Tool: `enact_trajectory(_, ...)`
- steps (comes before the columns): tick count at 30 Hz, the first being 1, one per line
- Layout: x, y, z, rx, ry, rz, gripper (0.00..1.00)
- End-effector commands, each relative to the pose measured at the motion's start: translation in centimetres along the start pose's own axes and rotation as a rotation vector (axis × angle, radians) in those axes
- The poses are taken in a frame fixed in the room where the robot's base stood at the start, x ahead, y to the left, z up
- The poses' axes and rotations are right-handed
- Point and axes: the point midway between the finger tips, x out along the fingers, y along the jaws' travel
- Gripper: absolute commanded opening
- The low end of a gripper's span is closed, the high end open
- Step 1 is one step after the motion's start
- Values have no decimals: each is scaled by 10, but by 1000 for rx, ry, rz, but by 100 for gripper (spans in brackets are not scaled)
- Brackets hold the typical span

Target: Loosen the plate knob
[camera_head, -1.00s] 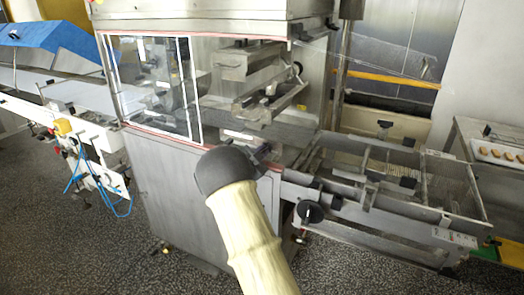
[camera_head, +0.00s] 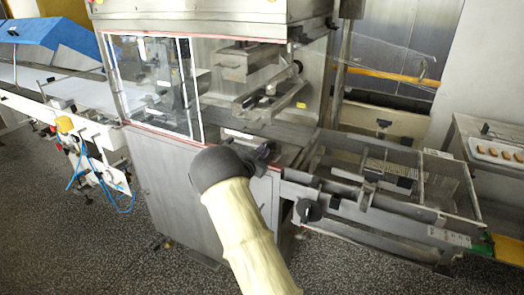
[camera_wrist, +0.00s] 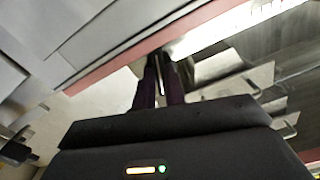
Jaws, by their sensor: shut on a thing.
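My gripper (camera_wrist: 160,82) shows in the wrist view as two dark fingers close together beyond my black gripper body. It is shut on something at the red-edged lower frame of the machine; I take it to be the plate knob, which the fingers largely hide. In the head view my gripper (camera_head: 264,153) is a small dark shape at the machine's front right corner, partly hidden by my rounded dark wrist. The metal plates (camera_head: 262,92) of the machine hang inside the opening above and beyond it.
The steel cabinet (camera_head: 165,180) stands close to my arm. A white conveyor (camera_head: 75,92) runs left. The speckled floor in front is clear.

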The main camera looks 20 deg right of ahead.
Motion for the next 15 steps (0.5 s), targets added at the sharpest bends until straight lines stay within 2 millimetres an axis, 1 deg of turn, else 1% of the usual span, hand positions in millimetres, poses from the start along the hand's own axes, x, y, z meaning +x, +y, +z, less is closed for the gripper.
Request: enact_trajectory(15,-1,0,1,-204,-4,-1,0)
